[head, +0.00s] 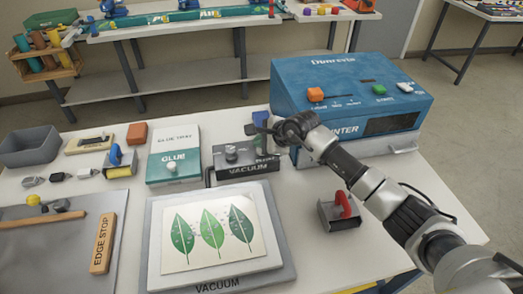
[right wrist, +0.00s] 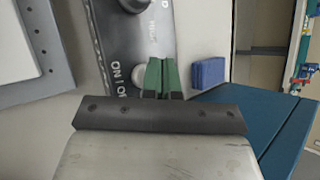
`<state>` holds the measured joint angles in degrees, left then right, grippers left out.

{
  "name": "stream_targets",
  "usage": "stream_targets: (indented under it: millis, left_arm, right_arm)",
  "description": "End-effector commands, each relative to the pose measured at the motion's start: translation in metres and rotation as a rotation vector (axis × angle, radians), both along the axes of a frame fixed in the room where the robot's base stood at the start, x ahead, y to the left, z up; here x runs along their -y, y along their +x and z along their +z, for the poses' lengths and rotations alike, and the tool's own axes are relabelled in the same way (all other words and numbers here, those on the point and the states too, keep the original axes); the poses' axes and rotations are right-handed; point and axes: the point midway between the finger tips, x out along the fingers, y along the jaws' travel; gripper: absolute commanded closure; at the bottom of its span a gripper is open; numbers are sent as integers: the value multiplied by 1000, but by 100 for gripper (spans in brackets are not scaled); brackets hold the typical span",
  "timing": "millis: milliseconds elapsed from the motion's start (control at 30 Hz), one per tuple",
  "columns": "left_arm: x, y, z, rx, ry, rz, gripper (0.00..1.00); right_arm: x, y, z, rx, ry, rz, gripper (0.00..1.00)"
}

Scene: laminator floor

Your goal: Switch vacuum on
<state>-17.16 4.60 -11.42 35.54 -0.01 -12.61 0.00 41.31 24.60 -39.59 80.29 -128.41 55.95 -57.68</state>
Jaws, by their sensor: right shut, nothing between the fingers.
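The dark vacuum box (head: 232,161), lettered "VACUUM", stands on the table behind the vacuum plate, with a round knob (head: 231,153) on top. In the right wrist view the box (right wrist: 120,42) shows an ON/OFF marking and a small pale round switch (right wrist: 138,70). My right gripper (head: 263,143) is over the right end of the box. Its green fingers (right wrist: 163,78) are shut and empty, right beside the switch and partly covering it. I cannot tell whether they touch it or which way the switch is set. My left gripper is not in view.
The vacuum plate (head: 285,275) holds a sheet with three green leaves. A blue printer (head: 350,85) stands behind my right arm. A glue tray (head: 174,140) is left of the box. A blue block (right wrist: 207,72) is beside my fingers.

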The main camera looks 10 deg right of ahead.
Motion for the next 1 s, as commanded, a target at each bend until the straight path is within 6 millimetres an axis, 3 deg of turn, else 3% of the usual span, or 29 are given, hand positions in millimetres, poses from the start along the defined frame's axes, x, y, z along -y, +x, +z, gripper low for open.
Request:
stream_targets:
  millis: [1000]
  left_arm:
    - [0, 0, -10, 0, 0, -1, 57]
  right_arm:
    - [0, 0, -9, 0, 0, 0, 100]
